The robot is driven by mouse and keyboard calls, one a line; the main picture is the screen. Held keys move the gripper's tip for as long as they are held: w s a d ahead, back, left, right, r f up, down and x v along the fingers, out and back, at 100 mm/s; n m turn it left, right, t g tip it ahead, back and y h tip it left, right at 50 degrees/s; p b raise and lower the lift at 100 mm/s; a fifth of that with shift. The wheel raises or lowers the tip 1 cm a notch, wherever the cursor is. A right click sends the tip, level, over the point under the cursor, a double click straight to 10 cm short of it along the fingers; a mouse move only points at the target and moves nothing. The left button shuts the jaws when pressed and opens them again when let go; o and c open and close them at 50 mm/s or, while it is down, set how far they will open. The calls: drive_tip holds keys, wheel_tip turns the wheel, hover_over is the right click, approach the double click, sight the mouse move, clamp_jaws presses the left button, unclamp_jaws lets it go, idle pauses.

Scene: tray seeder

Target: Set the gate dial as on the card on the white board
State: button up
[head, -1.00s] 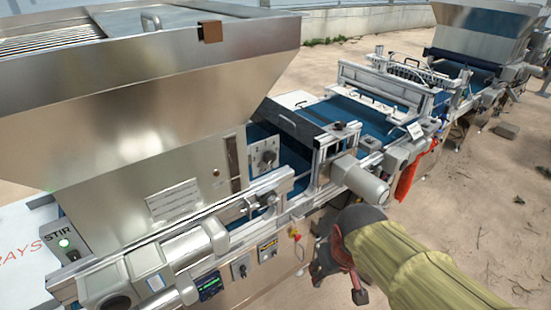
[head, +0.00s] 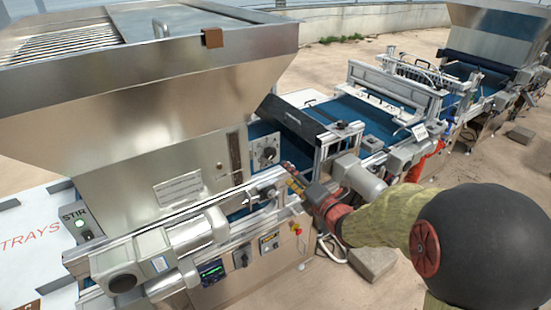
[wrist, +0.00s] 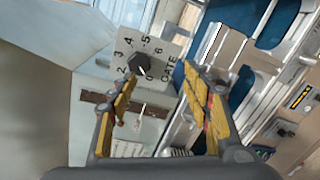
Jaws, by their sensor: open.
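The gate dial (wrist: 139,64) is a dark knob on a pale plate with numbers around it and the word GATE. It shows in the wrist view, tilted, just beyond my fingertips; which number it points at is not clear. In the head view the dial (head: 267,155) sits on the machine's side below the hopper. My gripper (wrist: 158,77) is open and empty, its yellow-padded fingers apart and not touching the knob. In the head view my gripper (head: 291,178) is just right of and below the dial. A white board lettered TRAYS (head: 32,246) is at the left edge; no setting card is readable.
An aluminium rail (head: 155,230) with a motor runs in front of the dial. A control panel with a screen (head: 212,272) and switches sits below it. The blue belt (head: 350,113) and a grey cylindrical motor (head: 358,176) lie to the right.

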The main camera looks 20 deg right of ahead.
sight(272, 155)
drive_tip(key=w+a+n, duration=0.1)
drive_tip(key=w, duration=0.1)
drive_tip(key=w+a+r+n, duration=0.1)
drive_tip(key=w, duration=0.2)
drive_tip(key=w+a+r+y, duration=0.1)
drive_tip(key=w, duration=0.1)
drive_tip(key=shift+w+a+r+n+t+b, duration=0.2)
drive_tip(key=shift+a+n+t+b, duration=0.1)
drive_tip(key=shift+n+t+b, duration=0.1)
drive_tip(key=shift+s, duration=0.1)
drive_tip(key=c, duration=0.3)
drive_tip(key=c, duration=0.8)
drive_tip(key=shift+c, duration=0.2)
